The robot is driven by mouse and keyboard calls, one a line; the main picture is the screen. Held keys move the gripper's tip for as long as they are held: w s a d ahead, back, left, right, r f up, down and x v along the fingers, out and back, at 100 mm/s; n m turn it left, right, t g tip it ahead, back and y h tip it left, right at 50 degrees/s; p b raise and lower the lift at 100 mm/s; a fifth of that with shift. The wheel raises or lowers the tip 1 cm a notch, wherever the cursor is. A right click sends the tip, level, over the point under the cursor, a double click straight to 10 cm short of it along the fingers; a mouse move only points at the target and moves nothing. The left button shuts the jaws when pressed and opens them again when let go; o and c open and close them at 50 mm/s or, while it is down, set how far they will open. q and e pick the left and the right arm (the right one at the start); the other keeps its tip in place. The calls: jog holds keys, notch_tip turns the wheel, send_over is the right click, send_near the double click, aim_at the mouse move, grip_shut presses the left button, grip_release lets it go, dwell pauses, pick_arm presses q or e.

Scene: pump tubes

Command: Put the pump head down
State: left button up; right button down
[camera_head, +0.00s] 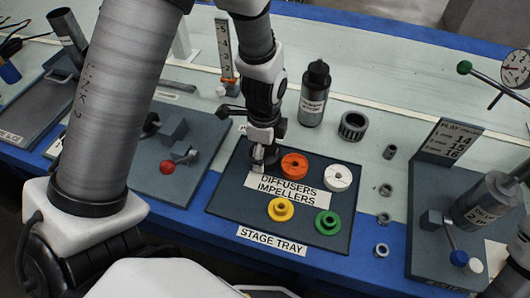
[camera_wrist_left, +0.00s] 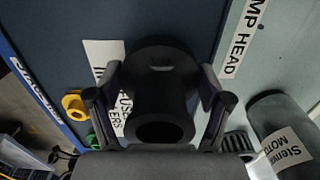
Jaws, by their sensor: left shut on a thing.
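My left gripper (camera_head: 262,150) comes down over the left part of the dark stage tray (camera_head: 335,240). In the left wrist view it is shut on the pump head (camera_wrist_left: 162,85), a dark, rounded piece with a round hole facing the camera. The two fingers grip it from either side. In the head view the gripper mostly hides the pump head. I cannot tell whether it touches the tray. A "PUMP HEAD" label (camera_wrist_left: 240,40) lies on the light tabletop beside the tray in the wrist view. My right gripper is not in view.
The tray holds an orange ring (camera_head: 294,165), a white ring (camera_head: 338,177), a yellow ring (camera_head: 280,210) and a green ring (camera_head: 328,222). A grey motor cylinder (camera_head: 314,98) and a ribbed ring (camera_head: 353,126) stand behind.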

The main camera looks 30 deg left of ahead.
pick_arm(q)
jog(key=o, duration=1.3)
jog(key=shift+f, duration=0.1)
jog(key=shift+o, duration=0.2)
notch_tip(320, 180, up, 12)
jog(key=p, duration=0.3)
